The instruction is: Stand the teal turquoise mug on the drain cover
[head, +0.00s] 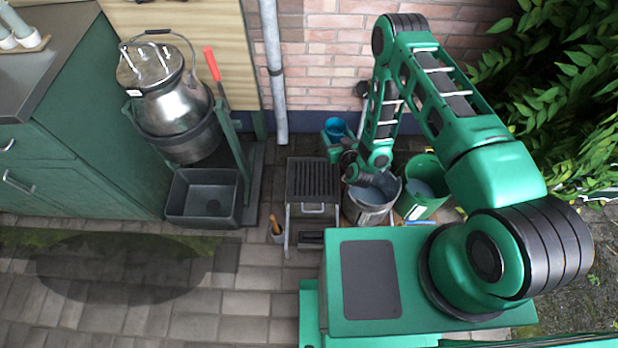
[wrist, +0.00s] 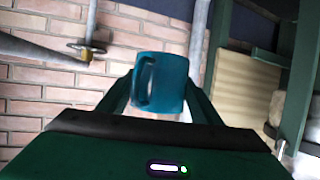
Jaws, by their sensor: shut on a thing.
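The teal turquoise mug (head: 336,127) is held off the ground near the brick wall. In the wrist view the mug (wrist: 160,82) sits between my two fingers, with its handle toward the left. My gripper (wrist: 158,96) is shut on it; in the head view my gripper (head: 334,141) is small and partly hidden by the mug and my arm. A dark slatted grate (head: 313,178), which looks like the drain cover, tops a low metal stand in front and to the left of the mug. Its slatted top looks bare.
A metal bucket (head: 369,213) and a green bucket (head: 424,184) stand right of the grate. Further left are a dark basin (head: 204,197) and a steel churn (head: 166,92) on a stand. A downpipe (head: 272,70) runs down the wall.

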